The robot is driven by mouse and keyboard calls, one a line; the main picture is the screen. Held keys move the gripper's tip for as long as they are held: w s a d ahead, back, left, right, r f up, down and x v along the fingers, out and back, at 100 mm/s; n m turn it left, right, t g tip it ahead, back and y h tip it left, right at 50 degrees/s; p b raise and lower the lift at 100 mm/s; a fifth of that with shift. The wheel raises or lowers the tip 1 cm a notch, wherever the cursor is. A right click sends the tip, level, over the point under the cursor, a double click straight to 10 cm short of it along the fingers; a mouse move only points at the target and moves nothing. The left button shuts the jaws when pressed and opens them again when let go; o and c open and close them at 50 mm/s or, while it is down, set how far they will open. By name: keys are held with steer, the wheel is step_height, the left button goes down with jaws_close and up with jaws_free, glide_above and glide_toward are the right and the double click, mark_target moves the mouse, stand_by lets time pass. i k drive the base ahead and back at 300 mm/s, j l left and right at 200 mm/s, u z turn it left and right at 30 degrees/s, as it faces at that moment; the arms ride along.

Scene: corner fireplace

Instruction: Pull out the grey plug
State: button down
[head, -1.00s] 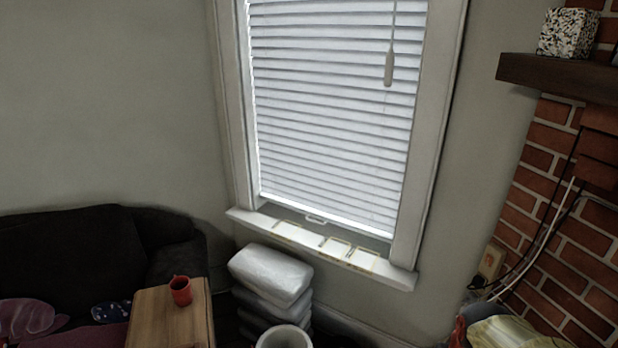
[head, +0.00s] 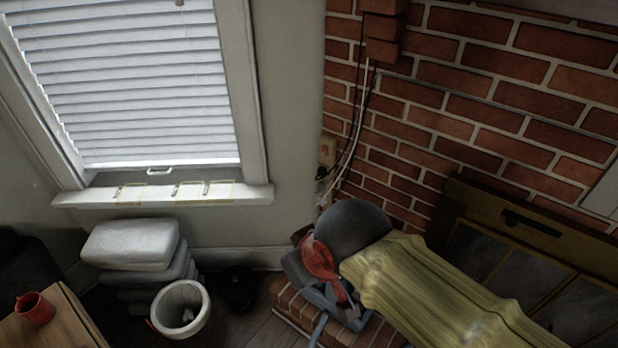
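A pale cable (head: 350,150) and dark cables run from there up along the bricks. A pale grey end of the cable shows just below the outlet, but it is too small to tell whether it is the grey plug. My gripper is not in view.
Below the outlet, a dark grey rounded object (head: 351,228), a red item (head: 318,258) and a yellow cloth (head: 430,290) crowd the brick hearth (head: 290,298). A white bin (head: 181,309) and stacked pale bundles (head: 130,245) stand left. A little dark floor shows between.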

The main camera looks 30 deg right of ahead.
mark_target(321, 184)
steer(key=i+j, duration=0.15)
steer(key=i, duration=0.5)
steer(key=z, duration=2.1)
